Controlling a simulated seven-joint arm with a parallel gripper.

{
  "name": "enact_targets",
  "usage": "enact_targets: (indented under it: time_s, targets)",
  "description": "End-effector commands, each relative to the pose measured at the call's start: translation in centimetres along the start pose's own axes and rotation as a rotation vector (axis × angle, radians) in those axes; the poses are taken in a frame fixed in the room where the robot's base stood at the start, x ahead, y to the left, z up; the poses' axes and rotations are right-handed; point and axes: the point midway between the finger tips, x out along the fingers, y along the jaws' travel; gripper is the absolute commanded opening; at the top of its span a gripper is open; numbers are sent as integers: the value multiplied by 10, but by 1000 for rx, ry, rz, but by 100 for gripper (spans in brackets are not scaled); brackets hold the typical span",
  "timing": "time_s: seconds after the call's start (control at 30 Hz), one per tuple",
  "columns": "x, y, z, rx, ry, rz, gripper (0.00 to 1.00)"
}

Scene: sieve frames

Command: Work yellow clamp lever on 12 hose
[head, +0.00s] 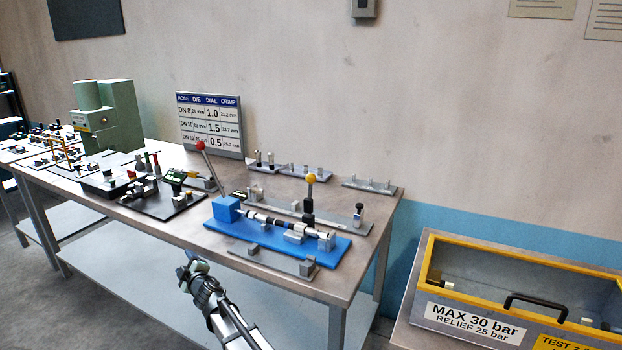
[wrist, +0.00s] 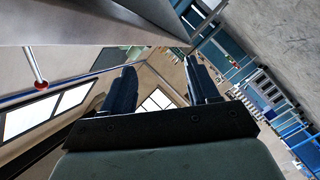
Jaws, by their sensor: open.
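The clamp lever with a yellow ball knob (head: 311,178) stands upright on a dark post at the back of the blue fixture (head: 215,225). A hose (head: 270,221) with dark and light sections lies along this fixture, between a blue block on the left and grey holders on the right. No "12" mark is readable on the hose. My gripper (head: 188,264) is in front of the bench's front edge, left of and well apart from the lever. In the wrist view my gripper (wrist: 162,86) shows two dark fingers spread apart with nothing between them.
A red-knobbed lever (head: 200,146) leans left of the blue fixture; a red knob (wrist: 41,84) also shows in the wrist view. Grey racks (head: 372,187) stand behind. A yellow-rimmed test box (head: 470,322) is at the right. The space before the bench is clear.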

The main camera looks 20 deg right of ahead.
Motion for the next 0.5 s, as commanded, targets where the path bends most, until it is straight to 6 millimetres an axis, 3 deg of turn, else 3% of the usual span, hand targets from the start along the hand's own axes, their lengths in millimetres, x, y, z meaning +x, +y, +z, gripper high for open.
enact_targets:
  time_s: [0.17,0.37,0.5]
  targets:
    - [-1,36,-10,46,-28,39,60]
    - [-15,85,11,172,-156,120,60]
    - [-34,130,31,292,-263,225,60]
